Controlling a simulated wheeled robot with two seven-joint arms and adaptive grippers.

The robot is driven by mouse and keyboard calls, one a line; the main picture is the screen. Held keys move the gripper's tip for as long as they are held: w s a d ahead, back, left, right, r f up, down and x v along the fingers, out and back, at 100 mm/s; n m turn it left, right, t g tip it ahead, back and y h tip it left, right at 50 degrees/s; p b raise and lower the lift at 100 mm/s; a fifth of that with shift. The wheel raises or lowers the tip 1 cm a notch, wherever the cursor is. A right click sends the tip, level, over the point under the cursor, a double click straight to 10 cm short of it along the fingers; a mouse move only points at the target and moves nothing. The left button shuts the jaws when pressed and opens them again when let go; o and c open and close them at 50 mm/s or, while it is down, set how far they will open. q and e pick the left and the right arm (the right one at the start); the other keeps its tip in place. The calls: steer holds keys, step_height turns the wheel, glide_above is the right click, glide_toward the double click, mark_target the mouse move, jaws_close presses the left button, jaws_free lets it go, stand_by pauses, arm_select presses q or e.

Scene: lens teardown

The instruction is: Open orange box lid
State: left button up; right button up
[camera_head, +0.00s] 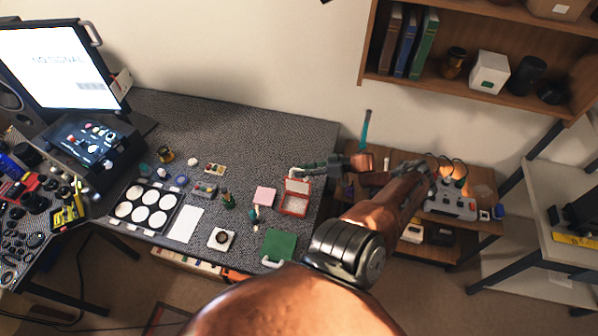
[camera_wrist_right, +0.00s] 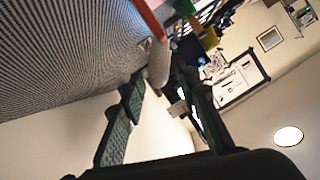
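The small orange-red box (camera_head: 284,208) is on the dark speckled bench top, near its right end. Its framed lid (camera_head: 298,186) appears raised at the back edge, with a pale interior showing in front. My right gripper (camera_head: 303,171) reaches in from the right, just behind the lid, by a small white piece (camera_head: 295,172). In the right wrist view my right gripper (camera_wrist_right: 157,78) has its green-padded fingers apart. The white piece (camera_wrist_right: 158,62) shows between or just beyond the tips, and an orange edge (camera_wrist_right: 148,18) lies above it; contact is unclear. My left gripper is not in view.
A pink block (camera_head: 264,196) is left of the box and a green mat (camera_head: 279,245) in front. A white square with a dark ring (camera_head: 221,239) and a tray of white discs (camera_head: 142,208) lie further left. A wooden side table (camera_head: 470,227) stands right.

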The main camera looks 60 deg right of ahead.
steer(key=v, duration=1)
steer(key=shift+r, duration=0.1)
